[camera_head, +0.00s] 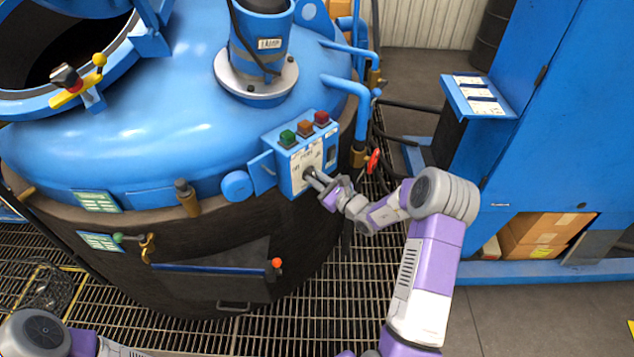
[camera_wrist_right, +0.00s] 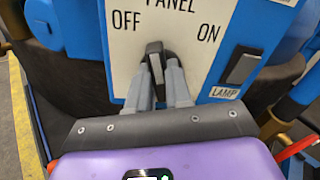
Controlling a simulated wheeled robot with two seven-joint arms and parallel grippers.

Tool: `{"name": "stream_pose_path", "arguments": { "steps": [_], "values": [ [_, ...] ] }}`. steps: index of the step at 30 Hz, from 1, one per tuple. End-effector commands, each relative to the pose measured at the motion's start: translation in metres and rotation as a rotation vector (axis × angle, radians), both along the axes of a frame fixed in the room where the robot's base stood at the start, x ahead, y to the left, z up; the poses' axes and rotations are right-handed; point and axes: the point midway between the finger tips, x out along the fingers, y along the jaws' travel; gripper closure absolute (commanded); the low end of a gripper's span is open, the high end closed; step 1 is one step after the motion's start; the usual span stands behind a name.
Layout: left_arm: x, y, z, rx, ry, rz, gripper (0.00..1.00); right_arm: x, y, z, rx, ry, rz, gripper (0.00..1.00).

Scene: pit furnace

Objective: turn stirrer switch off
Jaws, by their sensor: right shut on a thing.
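The stirrer switch is a dark grey knob (camera_wrist_right: 155,62) on a white panel plate (camera_head: 305,160) marked OFF at left and ON at right. In the right wrist view, the knob points up between the two marks, leaning slightly toward OFF. My right gripper (camera_wrist_right: 163,82) is shut on the knob, with one grey finger on each side. In the head view, this gripper (camera_head: 311,175) reaches the front of the blue control box (camera_head: 290,180) and hides the knob. My left gripper is out of view.
Green, amber and red buttons (camera_head: 304,129) top the box. A black lamp rocker (camera_wrist_right: 242,67) is right of the knob. A red-handled valve (camera_head: 373,160) and pipes stand close to the right. The blue furnace lid (camera_head: 150,120) fills the left. A blue cabinet (camera_head: 560,110) stands at right.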

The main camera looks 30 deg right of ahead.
Motion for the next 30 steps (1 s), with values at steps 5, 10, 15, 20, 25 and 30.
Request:
{"name": "stream_pose_path", "arguments": {
  "steps": [5, 10, 15, 20, 25, 30],
  "values": [
    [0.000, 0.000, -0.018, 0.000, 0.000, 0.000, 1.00, 0.001, 0.001, -0.002, -0.154, -0.045, 0.002, 1.00],
    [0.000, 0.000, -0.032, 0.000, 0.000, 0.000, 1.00, 0.001, 0.002, -0.002, -0.278, -0.077, 0.001, 1.00],
    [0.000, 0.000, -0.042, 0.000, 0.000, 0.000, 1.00, 0.001, 0.002, -0.001, -0.369, -0.102, 0.001, 1.00],
    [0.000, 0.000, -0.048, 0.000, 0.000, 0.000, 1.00, 0.001, 0.002, -0.001, -0.425, -0.115, 0.001, 1.00],
    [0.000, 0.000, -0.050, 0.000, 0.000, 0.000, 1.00, 0.000, 0.002, 0.000, -0.454, -0.122, 0.001, 1.00],
    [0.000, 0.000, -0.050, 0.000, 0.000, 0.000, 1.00, 0.000, 0.002, 0.001, -0.464, -0.124, -0.001, 1.00]
  ]
}}
